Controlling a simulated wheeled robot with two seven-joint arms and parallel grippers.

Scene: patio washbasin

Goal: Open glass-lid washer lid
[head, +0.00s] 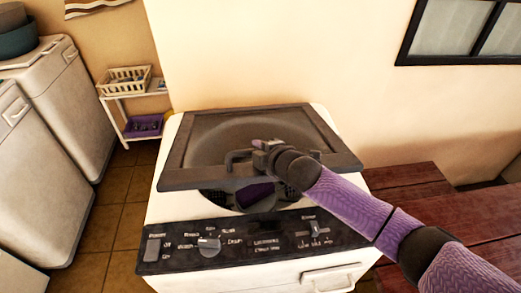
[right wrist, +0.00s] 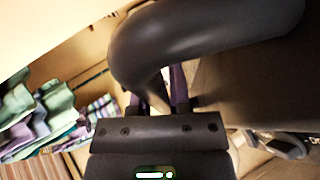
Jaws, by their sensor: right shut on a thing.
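The white washer (head: 215,270) stands in the middle of the head view. Its dark-framed glass lid (head: 335,160) is partly raised: its front edge sits above the tub opening, and part of the drum shows below it. The lid's dark handle (head: 236,161) is at the front edge; it also shows as a thick curved bar in the right wrist view (right wrist: 200,38). My right gripper (head: 263,146) is shut on this handle, its fingers (right wrist: 160,100) partly hidden behind the bar in the right wrist view. My left gripper is not in view.
The control panel (head: 262,240) with knobs lies below the lid. Colored cloths (right wrist: 40,115) show in the right wrist view. Other white machines (head: 60,95) and a shelf with baskets (head: 125,82) are at left. A red-brown wooden bench (head: 405,185) is at right, a wall behind.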

